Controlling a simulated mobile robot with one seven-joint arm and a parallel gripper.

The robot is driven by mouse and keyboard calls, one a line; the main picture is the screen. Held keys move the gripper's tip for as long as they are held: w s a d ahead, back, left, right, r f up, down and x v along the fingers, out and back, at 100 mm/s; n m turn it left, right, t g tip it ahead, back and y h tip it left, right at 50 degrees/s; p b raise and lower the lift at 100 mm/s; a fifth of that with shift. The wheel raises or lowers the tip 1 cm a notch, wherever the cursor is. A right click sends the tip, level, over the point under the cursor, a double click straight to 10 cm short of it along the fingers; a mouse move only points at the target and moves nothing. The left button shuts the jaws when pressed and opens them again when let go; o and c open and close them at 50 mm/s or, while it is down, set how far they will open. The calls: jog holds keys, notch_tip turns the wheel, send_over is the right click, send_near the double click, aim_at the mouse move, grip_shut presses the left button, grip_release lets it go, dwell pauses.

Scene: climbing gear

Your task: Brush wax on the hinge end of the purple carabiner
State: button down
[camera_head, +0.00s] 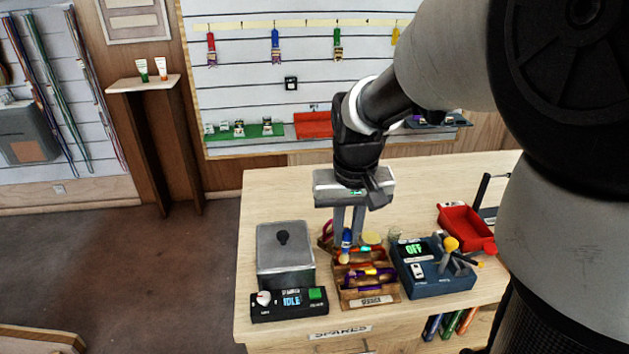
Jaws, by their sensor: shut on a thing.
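My gripper (348,231) points down over the wooden tray (371,302) on the workbench. It is shut on a small upright blue-handled thing with a tan lower end (346,243), which looks like a brush. A purple item (383,271), which may be the purple carabiner, lies across the tray, to the lower right of the held thing. It is too small to make out its hinge end. Whether the tan end touches anything in the tray cannot be told.
A grey lidded box (284,262) with a control panel reading IDLE (291,301) stands left of the tray. A blue device reading OFF (437,278) stands close on the right. A red bin (466,229) is farther right. The bench's back left is clear.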

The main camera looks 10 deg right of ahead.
jog(key=shift+r+p, duration=0.8)
jog(key=shift+r, duration=0.5)
